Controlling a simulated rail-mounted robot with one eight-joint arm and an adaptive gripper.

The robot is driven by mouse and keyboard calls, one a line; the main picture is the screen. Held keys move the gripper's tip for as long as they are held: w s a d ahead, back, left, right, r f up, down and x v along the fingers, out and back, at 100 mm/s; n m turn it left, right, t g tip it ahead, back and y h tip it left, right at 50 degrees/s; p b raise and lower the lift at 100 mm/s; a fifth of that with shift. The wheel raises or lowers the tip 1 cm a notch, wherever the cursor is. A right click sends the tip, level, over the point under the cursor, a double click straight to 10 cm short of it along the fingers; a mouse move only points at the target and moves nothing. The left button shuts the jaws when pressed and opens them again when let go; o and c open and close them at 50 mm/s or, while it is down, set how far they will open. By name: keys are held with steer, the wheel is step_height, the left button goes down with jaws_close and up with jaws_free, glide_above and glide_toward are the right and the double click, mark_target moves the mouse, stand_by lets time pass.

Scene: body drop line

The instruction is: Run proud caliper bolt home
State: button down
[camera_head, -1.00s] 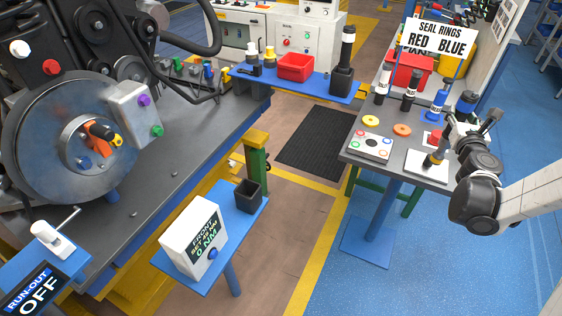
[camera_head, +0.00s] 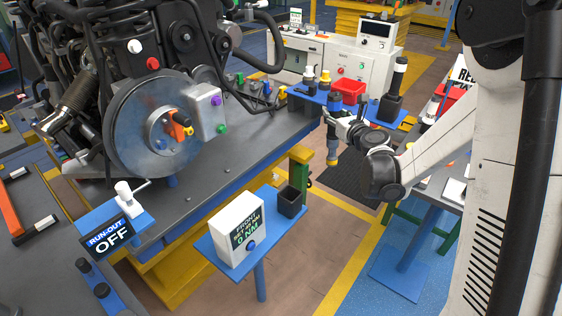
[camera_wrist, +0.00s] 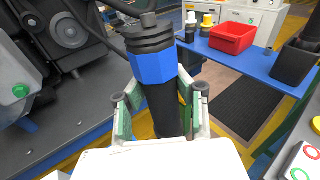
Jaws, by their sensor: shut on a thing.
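The caliper (camera_head: 207,112) is a light grey block at the right rim of the large brake disc (camera_head: 140,140). It carries a purple bolt head (camera_head: 215,100) and a green bolt head (camera_head: 222,129); I cannot tell which stands proud. In the wrist view, a green head (camera_wrist: 21,91) shows at the left edge. My gripper (camera_head: 335,121) is shut on an upright black tool with a blue band, which also fills the middle of the wrist view (camera_wrist: 153,68).
A white box (camera_head: 238,232) reading 0 NM and a dark open bin (camera_head: 291,201) stand on a blue stand. The run-out sign (camera_head: 108,239) reads OFF. A blue shelf (camera_head: 312,97) holds a red bin (camera_head: 348,91). The grey bench has clear room below the caliper.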

steer(key=s+a+f+n+g+y+p, duration=0.1)
steer(key=s+a+f+n+g+y, duration=0.1)
steer(key=a+n+g, duration=0.75)
steer(key=s+a+f+n+g+y+p, duration=0.1)
steer(key=a+f+n+g+y, duration=0.2)
steer(key=a+n+g, duration=0.7)
steer(key=s+d+n+h+p, duration=0.1)
steer(key=s+n+h, duration=0.2)
steer(key=s+n, duration=0.3)
steer(key=s+d+n+t+h, duration=0.1)
steer(key=s+n+h, duration=0.3)
steer(key=n, duration=1.3)
steer(key=s+d, duration=0.1)
steer(key=s, duration=0.2)
steer(key=shift+d+f+p, duration=0.25)
steer(key=shift+f+p, duration=0.05)
steer(key=shift+p, duration=0.1)
steer(key=shift+w+a+b, duration=0.75)
steer(key=shift+w+a, duration=1.1)
steer(key=shift+a, duration=0.25)
